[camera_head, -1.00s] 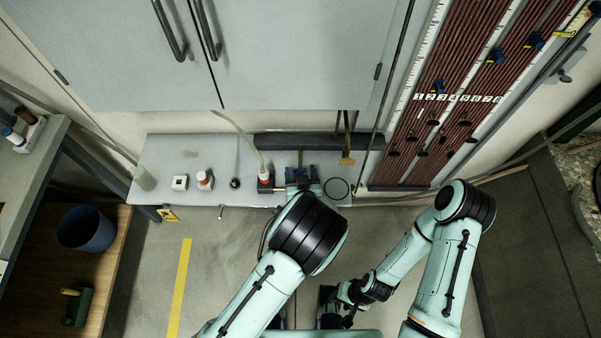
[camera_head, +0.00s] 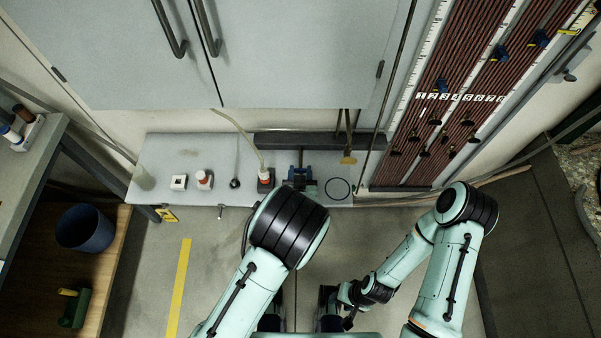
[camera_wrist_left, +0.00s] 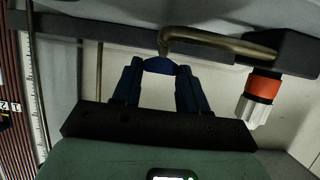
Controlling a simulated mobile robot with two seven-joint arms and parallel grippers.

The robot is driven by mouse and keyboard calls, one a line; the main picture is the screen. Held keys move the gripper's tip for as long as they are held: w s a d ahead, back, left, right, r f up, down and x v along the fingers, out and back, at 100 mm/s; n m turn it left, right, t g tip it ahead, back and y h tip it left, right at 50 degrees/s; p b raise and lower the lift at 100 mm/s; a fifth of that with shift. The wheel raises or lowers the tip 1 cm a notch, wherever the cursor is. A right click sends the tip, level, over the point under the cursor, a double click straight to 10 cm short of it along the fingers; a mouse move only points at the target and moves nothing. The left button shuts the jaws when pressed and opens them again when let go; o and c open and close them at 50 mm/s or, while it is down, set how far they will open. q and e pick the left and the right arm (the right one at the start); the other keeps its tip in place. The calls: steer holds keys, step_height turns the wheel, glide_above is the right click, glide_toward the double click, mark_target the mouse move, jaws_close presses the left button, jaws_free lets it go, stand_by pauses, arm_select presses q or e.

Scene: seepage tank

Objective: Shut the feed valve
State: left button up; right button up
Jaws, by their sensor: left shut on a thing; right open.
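In the left wrist view a bent brass rod (camera_wrist_left: 222,42), which I take for the feed valve's lever, runs from a dark block (camera_wrist_left: 298,55) to a blue end (camera_wrist_left: 160,66). My left gripper (camera_wrist_left: 160,80) is shut on that blue end, one blue finger on each side. In the head view my left gripper (camera_head: 300,173) is over the bench, right of that fitting (camera_head: 265,178); my forearm hides part of the area. The lever is too small to make out there. My right gripper (camera_head: 347,320) is low, open and away from the bench.
The bench (camera_head: 160,160) also carries small fittings (camera_head: 203,180) on the left and a black ring (camera_head: 337,188) on the right. Cabinet doors (camera_head: 290,60) hang above it. A tube board (camera_head: 450,100) stands at right. A yellow strip (camera_head: 180,285) marks open floor.

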arm_select(q)
steer(key=o, duration=1.1)
steer(key=shift+c, duration=0.2)
steer(key=v, duration=1.3)
steer(key=shift+s, duration=0.15)
steer(key=shift+r, duration=0.1)
